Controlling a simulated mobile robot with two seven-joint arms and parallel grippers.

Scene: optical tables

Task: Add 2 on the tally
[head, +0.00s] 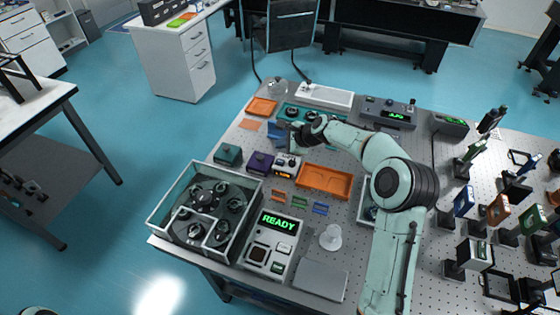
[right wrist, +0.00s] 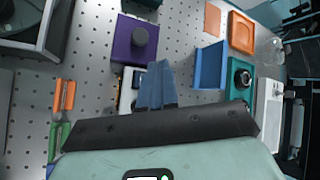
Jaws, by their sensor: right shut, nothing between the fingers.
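The tally counter (head: 287,166) is a small pale box with dark knobs on top and a lit orange display on its front. It stands on the optical table right of a purple box (head: 260,163). My right gripper (head: 296,149) is just above and behind the counter, fingers shut and empty. In the right wrist view the shut fingers (right wrist: 157,82) overlap the counter (right wrist: 127,90) and hide much of it. I cannot tell whether they touch it. My left gripper is out of view.
An orange tray (head: 324,194) lies right of the counter, and a blue bin (head: 279,132) stands behind it. A green box (head: 228,154) is to the left. A clear-walled enclosure (head: 164,215) and a READY panel (head: 271,245) are nearer the front.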

